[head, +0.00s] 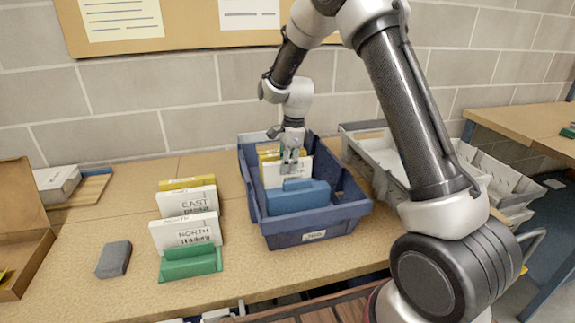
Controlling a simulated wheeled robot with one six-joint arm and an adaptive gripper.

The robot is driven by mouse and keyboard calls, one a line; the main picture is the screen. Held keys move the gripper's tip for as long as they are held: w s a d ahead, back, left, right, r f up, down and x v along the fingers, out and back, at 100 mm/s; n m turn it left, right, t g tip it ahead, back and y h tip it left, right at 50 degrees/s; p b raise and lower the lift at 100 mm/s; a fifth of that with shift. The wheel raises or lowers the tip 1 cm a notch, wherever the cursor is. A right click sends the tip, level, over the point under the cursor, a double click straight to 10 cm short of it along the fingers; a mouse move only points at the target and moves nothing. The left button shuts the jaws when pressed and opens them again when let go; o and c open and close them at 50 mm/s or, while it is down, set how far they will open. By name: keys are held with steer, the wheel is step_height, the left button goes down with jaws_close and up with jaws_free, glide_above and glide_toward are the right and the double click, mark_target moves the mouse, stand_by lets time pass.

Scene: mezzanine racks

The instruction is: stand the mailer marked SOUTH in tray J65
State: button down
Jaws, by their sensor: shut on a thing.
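My gripper (290,160) reaches down into a blue tray (315,226) and is shut on a white mailer (273,174). The mailer stands roughly upright between a yellow item (266,153) behind it and a blue block (298,196) in front. Its marking is not readable, and its lower part is hidden, so I cannot tell whether it touches the tray floor. The tray has a small white label (314,235) on its front, too small to read.
Left of the tray, a row holds a yellow mailer (186,184), mailers marked EAST (190,199) and NORTH (188,235), and a green holder (190,264). A grey block (114,259) lies nearby. Grey trays (370,140) stand to the right.

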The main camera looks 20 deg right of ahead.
steer(key=c, duration=1.6)
jaws_free()
step_height(320, 180, up, 12)
steer(key=d, duration=0.1)
steer(key=s+d+r+n+t, duration=0.1)
steer(key=s+d+r+n, duration=0.35)
steer(key=s+r, duration=0.35)
steer(key=s+d+n+t, duration=0.1)
steer(key=s+d+n, duration=0.2)
steer(key=s, duration=0.6)
steer(key=s+d+r+n+t+h, duration=0.1)
steer(key=s+d+n, duration=0.2)
steer(key=s+n, duration=0.3)
steer(key=s+d+r+n+t, duration=0.1)
steer(key=s+d+n, duration=0.2)
steer(key=s, duration=0.9)
steer(key=shift+d+n, duration=0.2)
steer(key=shift+n, duration=0.55)
steer(key=shift+r, duration=0.1)
